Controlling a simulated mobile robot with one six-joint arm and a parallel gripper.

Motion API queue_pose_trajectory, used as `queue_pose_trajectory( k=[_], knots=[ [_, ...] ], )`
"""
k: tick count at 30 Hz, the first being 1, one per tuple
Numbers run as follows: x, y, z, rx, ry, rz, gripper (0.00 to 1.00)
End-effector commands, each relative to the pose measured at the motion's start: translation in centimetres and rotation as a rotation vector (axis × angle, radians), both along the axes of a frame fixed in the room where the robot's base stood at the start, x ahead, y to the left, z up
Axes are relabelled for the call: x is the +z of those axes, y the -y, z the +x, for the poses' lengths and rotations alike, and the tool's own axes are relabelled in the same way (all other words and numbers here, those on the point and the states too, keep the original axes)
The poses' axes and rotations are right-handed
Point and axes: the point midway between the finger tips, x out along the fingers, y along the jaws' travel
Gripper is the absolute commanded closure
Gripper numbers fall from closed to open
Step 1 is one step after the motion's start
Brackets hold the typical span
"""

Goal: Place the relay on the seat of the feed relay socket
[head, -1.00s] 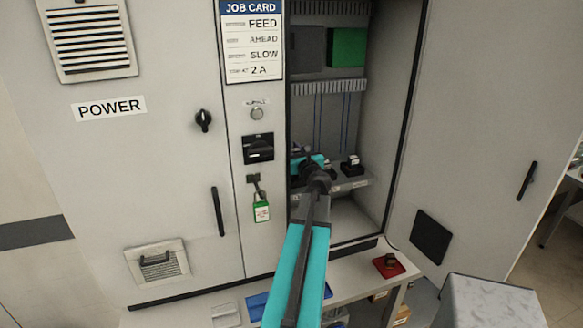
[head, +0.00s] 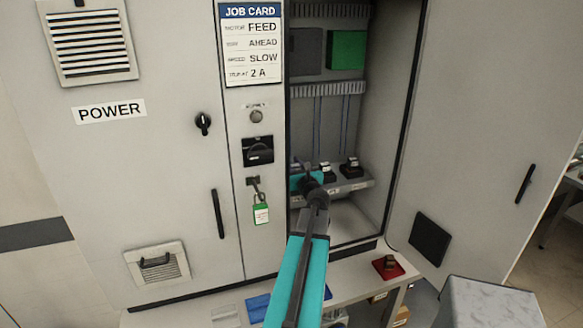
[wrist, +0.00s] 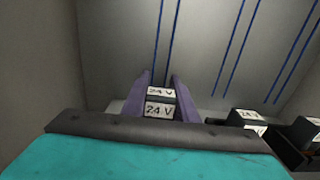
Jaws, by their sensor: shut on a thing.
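In the wrist view, the relay (wrist: 160,96) is a small block with white "24 V" labels. It sits between the two purple fingers of my gripper (wrist: 160,86), which is shut on it. The relay's underside is hidden behind my wrist, so I cannot tell whether it touches a socket. In the head view, my wrist is inside the open cabinet at the left end of the low shelf (head: 345,187), and my arm hides the held relay. The feed relay socket cannot be made out in either view.
To the right on the shelf stand two more relays in dark sockets, a middle one (head: 326,170) and a right one (head: 350,166). The cabinet's left edge is close to my wrist. A red block with a dark part (head: 388,266) lies on the bench (head: 350,279) below.

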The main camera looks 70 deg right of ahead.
Motion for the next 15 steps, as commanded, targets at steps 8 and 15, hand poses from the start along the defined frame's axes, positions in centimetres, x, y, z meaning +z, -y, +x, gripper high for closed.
queue_pose_trajectory(
  k=[8,15],
  knots=[
    [-1.34,-0.02,0.04,0.0,0.001,-0.001,0.96],
    [-1.38,-0.04,0.07,0.001,0.001,-0.001,0.96]
  ],
)
